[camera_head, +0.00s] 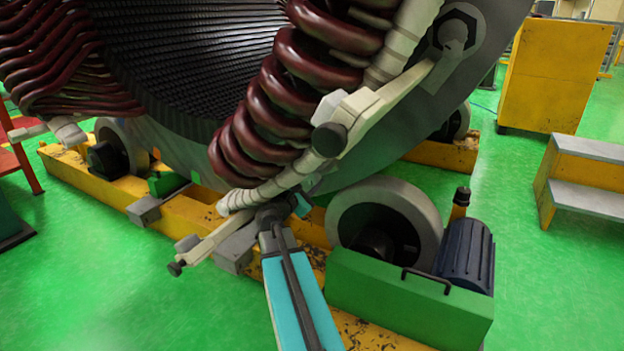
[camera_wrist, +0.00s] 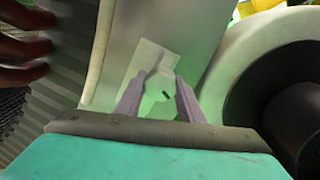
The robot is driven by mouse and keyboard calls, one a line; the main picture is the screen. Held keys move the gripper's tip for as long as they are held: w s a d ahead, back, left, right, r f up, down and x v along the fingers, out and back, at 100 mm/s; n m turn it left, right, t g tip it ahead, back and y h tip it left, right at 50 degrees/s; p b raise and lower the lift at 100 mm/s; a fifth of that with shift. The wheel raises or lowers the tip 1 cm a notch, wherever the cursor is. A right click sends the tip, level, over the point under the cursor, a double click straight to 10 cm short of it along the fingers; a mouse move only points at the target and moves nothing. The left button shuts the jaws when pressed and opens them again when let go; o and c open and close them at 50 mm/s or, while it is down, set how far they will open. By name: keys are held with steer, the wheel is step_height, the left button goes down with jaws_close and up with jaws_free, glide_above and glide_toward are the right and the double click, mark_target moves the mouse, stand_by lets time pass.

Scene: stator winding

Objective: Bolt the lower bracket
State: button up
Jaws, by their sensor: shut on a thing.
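The lower bracket (camera_head: 215,240) is a pale bar at the bottom of the stator, with a dark knob at its left end. Its right end is hidden behind my arm and the coil end. My gripper (camera_wrist: 167,76) reaches in beside the stator's lower edge. Its two fingers are close around a small pale piece (camera_wrist: 160,88) in front of a pale plate (camera_wrist: 148,58) on the grey stator face. I cannot tell whether this piece is a bolt or part of the bracket. In the head view my gripper is mostly hidden by its own wrist.
Dark red coils (camera_head: 262,130) and an upper bracket (camera_head: 385,100) with a hex bolt (camera_head: 457,28) hang above my arm. A grey roller (camera_head: 388,215) and a green motor box (camera_head: 405,305) stand close at right. Yellow beams (camera_head: 90,190) lie below.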

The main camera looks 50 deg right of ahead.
steer(key=shift+a, duration=0.4)
steer(key=shift+m+b, duration=0.45)
steer(key=shift+m, duration=0.05)
steer(key=m+b, duration=0.2)
steer(key=m, duration=0.1)
steer(key=shift+w+a+m+b, duration=0.1)
steer(key=shift+m+b, duration=0.2)
steer(key=shift+b, duration=0.1)
steer(key=m+b, duration=0.1)
steer(key=m, duration=0.1)
steer(key=shift+m+b, duration=0.3)
steer(key=shift+b, duration=0.05)
steer(key=m, duration=0.4)
steer(key=shift+r+m+b, duration=0.1)
steer(key=shift+m+b, duration=0.2)
steer(key=shift+b, duration=0.1)
steer(key=m, duration=0.5)
